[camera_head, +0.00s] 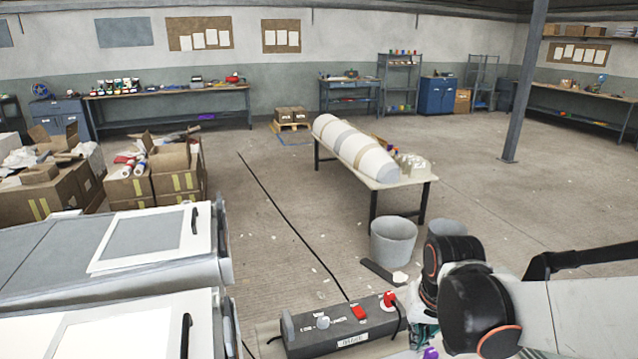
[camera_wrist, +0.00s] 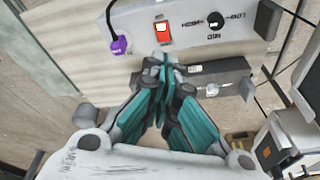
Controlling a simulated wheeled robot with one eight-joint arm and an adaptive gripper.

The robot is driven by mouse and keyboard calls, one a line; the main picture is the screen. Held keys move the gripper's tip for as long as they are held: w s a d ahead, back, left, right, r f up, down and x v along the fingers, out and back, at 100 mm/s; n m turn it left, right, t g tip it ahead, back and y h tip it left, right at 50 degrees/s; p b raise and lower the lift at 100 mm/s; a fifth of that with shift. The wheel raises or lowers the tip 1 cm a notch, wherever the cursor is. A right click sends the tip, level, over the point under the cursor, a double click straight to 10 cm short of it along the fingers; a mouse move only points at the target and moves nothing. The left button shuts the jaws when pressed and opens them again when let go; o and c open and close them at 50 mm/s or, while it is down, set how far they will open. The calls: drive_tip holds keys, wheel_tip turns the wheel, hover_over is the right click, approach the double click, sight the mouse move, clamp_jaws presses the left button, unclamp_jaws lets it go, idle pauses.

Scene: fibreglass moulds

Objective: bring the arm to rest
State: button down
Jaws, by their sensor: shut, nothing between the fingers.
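My gripper (camera_wrist: 163,62) shows in the wrist view with its teal-padded fingers together and nothing between them. Its tips are in front of the lower edge of a grey panel (camera_wrist: 185,45); I cannot tell whether they touch it. The panel carries a red switch (camera_wrist: 162,31) and a black knob (camera_wrist: 212,18) marked LOW, MID and HIGH. In the head view my arm is bent low at the bottom right, and its black joints mostly hide the gripper. A dark control box (camera_head: 345,336) with a red switch (camera_head: 358,313) stands to the left of the arm.
A purple plug (camera_wrist: 121,45) on a black cable is left of the fingertips. A grey bucket (camera_head: 394,240) stands beyond my arm, before a table (camera_head: 405,186) bearing a long white mould (camera_head: 353,147). Cartons (camera_head: 150,188) stand at the left. Open floor lies between.

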drive_tip(key=s+r+n+t, duration=0.1)
drive_tip(key=s+r+t, duration=0.3)
drive_tip(key=s+r, duration=0.5)
drive_tip(key=shift+s+r, duration=0.35)
drive_tip(key=shift+s, duration=0.8)
idle(1.0)
